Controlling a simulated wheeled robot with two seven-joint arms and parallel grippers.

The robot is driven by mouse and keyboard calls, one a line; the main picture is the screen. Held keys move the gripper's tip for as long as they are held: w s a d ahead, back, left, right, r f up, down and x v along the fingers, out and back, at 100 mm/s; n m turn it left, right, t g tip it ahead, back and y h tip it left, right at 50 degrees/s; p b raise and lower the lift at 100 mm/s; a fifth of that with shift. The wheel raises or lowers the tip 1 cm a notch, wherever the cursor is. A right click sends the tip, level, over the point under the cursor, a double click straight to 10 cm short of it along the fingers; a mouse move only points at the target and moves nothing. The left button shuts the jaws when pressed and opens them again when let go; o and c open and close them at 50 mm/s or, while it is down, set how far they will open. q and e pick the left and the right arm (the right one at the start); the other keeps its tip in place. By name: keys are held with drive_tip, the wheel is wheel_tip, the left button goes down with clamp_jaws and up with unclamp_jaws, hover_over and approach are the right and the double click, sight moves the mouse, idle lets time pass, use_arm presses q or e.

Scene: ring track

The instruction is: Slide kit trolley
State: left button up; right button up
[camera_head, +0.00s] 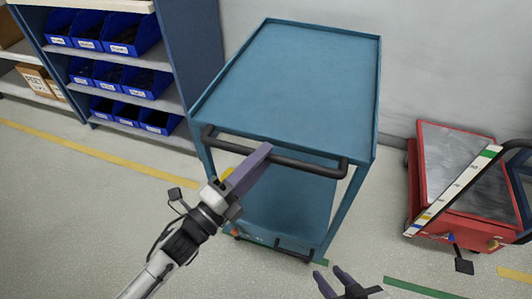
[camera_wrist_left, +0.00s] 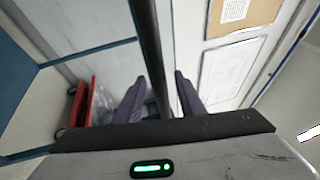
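The blue kit trolley (camera_head: 290,85) stands in the middle of the head view, with a flat, empty top and a lower shelf. Its black handle bar (camera_head: 310,164) runs along the near side. My left gripper (camera_head: 262,158) is at the handle's left-middle part. In the left wrist view, the dark bar (camera_wrist_left: 150,45) passes between the two purple fingers of the left gripper (camera_wrist_left: 160,85), with a gap on each side. My right gripper (camera_head: 330,272) is low in the head view, empty, fingers apart, away from the handle.
A shelf rack with blue bins (camera_head: 120,75) stands close on the trolley's left. A red cart (camera_head: 458,180) stands to the right. A pale wall (camera_head: 440,60) is behind. Yellow (camera_head: 90,150) and green (camera_head: 420,288) lines mark the floor. Grey floor is open at the front left.

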use_arm(q)
drive_tip(key=shift+x, duration=1)
drive_tip(key=shift+c, duration=0.5)
clamp_jaws()
